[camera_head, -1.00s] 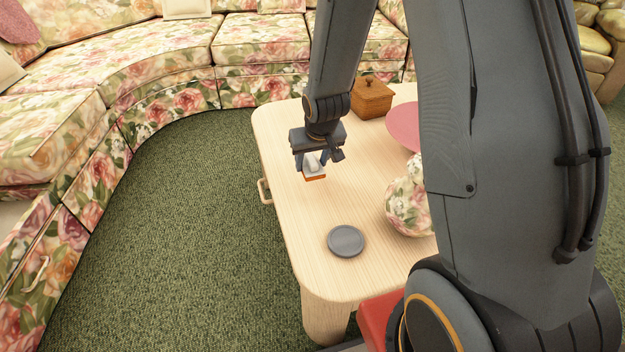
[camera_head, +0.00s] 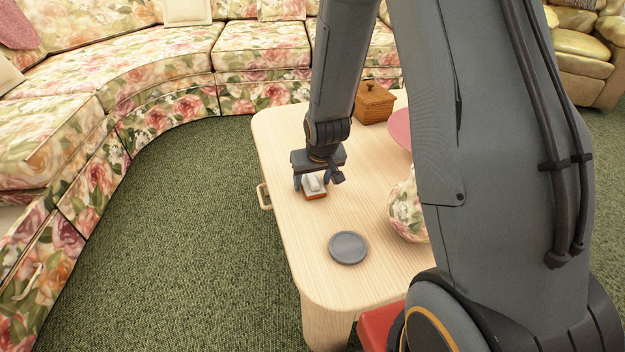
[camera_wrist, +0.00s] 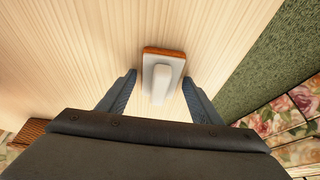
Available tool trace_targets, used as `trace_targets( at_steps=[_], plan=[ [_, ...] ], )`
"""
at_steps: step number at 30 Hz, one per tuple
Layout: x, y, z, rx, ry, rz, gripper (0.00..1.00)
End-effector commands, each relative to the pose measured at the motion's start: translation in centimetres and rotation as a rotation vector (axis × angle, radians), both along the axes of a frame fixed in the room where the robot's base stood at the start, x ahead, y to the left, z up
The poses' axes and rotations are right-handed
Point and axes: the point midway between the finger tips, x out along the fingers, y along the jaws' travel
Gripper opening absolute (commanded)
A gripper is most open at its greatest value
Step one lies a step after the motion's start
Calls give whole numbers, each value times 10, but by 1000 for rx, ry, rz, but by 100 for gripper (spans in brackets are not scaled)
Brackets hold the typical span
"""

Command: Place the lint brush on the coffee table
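The lint brush (camera_head: 315,188) is a small white block with a raised handle and an orange-brown base. It sits on the pale wooden coffee table (camera_head: 300,255), near the left edge. In the wrist view the brush (camera_wrist: 162,80) lies between and slightly beyond the fingertips, with a gap on each side. My gripper (camera_head: 313,185) is open, pointing down over the brush. In the wrist view its two fingers (camera_wrist: 160,82) stand wide apart, not touching the brush. Its underside contact with the table is partly hidden in the head view.
A grey round coaster (camera_head: 348,247) lies nearer on the table. A floral vase (camera_head: 407,210), a pink plate (camera_head: 400,128) and a wooden box (camera_head: 374,104) stand to the right and back. A floral sofa (camera_head: 170,70) curves behind. Green carpet (camera_head: 190,200) is clear at left.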

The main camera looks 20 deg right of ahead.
Motion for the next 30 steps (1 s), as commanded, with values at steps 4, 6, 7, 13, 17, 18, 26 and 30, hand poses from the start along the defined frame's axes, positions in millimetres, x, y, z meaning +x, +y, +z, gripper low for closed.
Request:
trace_targets(
  at_steps=[4,6,7,13,17,18,26,30],
  plan=[
    [0,0,0,0,0,0,65],
    [0,0,0,0,0,0,65],
    [0,0,0,0,0,0,65],
    [-2,0,8,0,0,0,65],
    [-9,0,28,0,-1,0,65],
    [-12,0,36,0,-2,0,65],
    [-34,-1,88,0,-1,0,65],
    [-41,-1,104,0,-1,-1,65]
  ],
)
